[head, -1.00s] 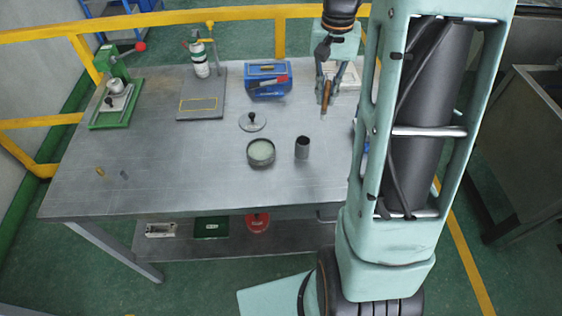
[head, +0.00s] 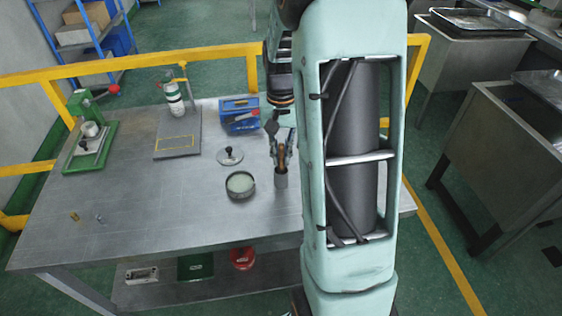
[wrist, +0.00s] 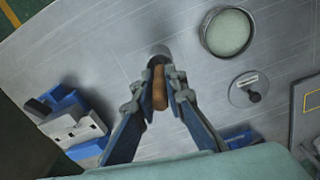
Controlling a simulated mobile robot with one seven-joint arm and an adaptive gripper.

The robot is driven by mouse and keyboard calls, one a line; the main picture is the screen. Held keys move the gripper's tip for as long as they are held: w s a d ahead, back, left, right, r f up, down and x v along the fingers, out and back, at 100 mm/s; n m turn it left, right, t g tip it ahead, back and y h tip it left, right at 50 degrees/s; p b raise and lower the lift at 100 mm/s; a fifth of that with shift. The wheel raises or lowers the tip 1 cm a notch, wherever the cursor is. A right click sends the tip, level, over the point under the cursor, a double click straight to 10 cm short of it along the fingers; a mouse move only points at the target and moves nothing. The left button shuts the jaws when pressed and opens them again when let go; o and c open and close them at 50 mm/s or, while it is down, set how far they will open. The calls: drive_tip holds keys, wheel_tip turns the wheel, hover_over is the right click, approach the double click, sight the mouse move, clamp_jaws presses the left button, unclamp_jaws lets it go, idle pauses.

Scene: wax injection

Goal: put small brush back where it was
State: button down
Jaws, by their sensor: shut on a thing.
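The small brush shows as a brown handle (head: 281,156) between the fingers of my gripper (head: 280,150), pointing down. It also shows in the wrist view (wrist: 159,90). My gripper is shut on it.
A round tin with pale contents (head: 240,184) stands just left of the cup. Its knobbed lid (head: 229,155) lies behind it. A blue box (head: 240,114) is farther back. A green press (head: 91,140) stands at the left. The front left of the table (head: 140,215) is mostly clear.

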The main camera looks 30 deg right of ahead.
drive_tip(key=shift+f, duration=1.3)
drive_tip(key=shift+f, duration=0.2)
drive_tip(key=c, duration=2)
unclamp_jaws()
drive_tip(key=shift+o, duration=0.2)
drive_tip(key=shift+r, duration=0.15)
wheel_tip(320, 180, up, 12)
drive_tip(key=shift+r, duration=0.1)
